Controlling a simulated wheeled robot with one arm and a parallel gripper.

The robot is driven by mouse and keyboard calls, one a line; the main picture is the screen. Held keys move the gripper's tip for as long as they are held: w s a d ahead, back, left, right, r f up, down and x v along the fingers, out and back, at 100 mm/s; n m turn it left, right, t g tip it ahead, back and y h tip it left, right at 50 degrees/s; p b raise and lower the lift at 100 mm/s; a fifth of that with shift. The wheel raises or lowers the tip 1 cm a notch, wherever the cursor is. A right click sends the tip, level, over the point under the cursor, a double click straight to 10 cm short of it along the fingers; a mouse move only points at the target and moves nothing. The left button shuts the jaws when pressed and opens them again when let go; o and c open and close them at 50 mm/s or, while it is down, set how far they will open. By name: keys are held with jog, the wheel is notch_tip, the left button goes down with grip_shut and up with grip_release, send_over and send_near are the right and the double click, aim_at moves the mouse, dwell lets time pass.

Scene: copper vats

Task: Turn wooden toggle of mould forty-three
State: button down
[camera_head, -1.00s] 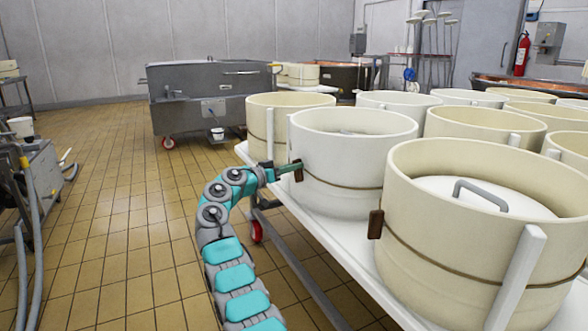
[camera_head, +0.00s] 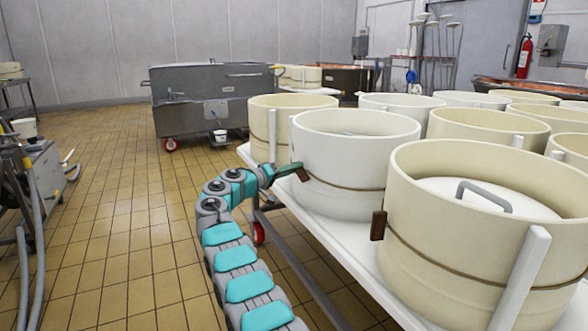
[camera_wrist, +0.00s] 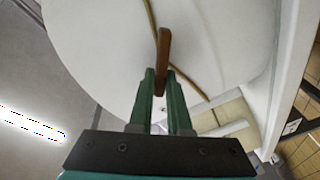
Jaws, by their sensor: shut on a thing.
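The white round mould (camera_head: 345,165) in the head view stands near the left edge of the table, with a brown cord around it. It also fills much of the wrist view (camera_wrist: 100,45). A small brown wooden toggle (camera_head: 302,174) sits on the cord at the mould's left side. It also shows in the wrist view (camera_wrist: 163,52). My gripper (camera_head: 292,170) reaches it from the left, its green fingers shut on the toggle. The toggle looks tilted in the head view. No mould number is legible.
A nearer cream mould (camera_head: 450,245) has its own brown toggle (camera_head: 378,225) and a white upright bar (camera_head: 520,280). Several more moulds crowd the white table (camera_head: 350,255) behind and to the right. A grey metal vat (camera_head: 205,100) stands behind. The tiled floor (camera_head: 110,210) at left is mostly clear.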

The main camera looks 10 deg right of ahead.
jog(key=n+p, duration=0.4)
jog(key=shift+w+f+n, duration=0.15)
jog(key=shift+n, duration=0.25)
jog(key=shift+f+n+p, duration=0.45)
jog(key=shift+n+p, duration=0.75)
jog(key=shift+p, duration=0.15)
jog(key=c, duration=0.9)
grip_release()
jog(key=shift+o, duration=0.2)
jog(key=shift+a, duration=0.15)
jog(key=b+v, duration=0.1)
jog(key=v, duration=0.6)
jog(key=shift+s+a, duration=0.2)
jog(key=shift+a, duration=0.05)
